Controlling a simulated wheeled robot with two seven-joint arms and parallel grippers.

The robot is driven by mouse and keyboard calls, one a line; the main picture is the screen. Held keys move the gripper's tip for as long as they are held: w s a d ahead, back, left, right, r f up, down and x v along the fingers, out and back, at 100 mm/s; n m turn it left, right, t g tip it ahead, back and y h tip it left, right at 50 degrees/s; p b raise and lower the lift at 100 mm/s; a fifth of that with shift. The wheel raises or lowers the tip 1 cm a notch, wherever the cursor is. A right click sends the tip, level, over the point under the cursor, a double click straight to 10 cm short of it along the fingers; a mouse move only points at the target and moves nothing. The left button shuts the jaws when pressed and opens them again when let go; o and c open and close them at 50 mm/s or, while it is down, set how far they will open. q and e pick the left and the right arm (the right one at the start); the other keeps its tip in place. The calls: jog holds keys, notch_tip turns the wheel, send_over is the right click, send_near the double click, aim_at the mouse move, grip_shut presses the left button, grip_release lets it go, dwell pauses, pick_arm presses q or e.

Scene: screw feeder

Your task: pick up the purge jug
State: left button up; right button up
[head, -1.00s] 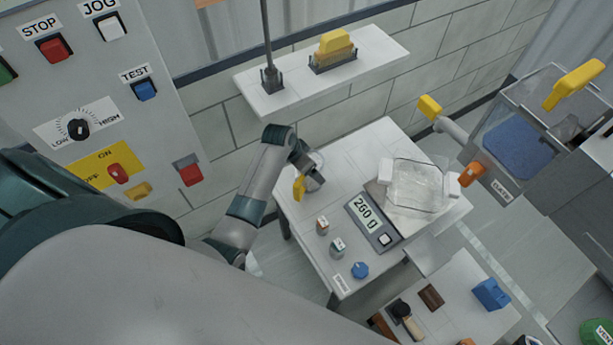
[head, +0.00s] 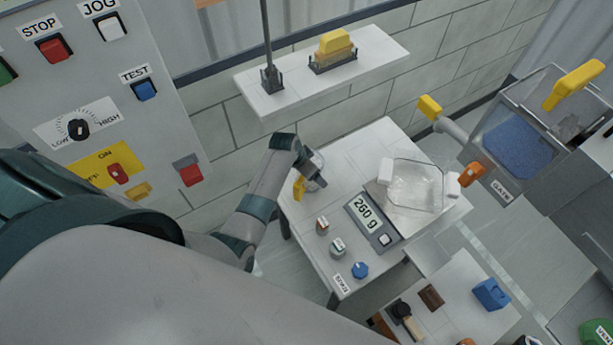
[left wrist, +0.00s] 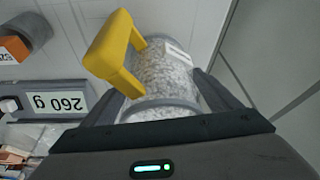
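The purge jug (head: 315,184) is a clear cup with a yellow handle, standing on the white table below my left gripper. In the left wrist view the jug (left wrist: 166,76) holds pale pellets. Its yellow handle (left wrist: 117,50) points up and left, and a small label shows near its far rim. My left gripper (head: 309,168) reaches down over it. In the left wrist view the gripper's fingers (left wrist: 160,98) are spread, one on each side of the jug; firm contact cannot be made out. My right gripper is not in view.
A scale (head: 374,222) reading 260 g stands right of the jug, bearing a clear tray (head: 415,184). Small knobs (head: 338,246) line the table's near edge. A wall shelf (head: 372,62) is behind, a control panel (head: 150,60) at left, and a clear hopper (head: 520,140) at right.

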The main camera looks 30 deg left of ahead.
pick_arm(q)
jog(key=c, duration=1.2)
jog(key=shift+c, duration=0.2)
jog(key=shift+r, duration=0.15)
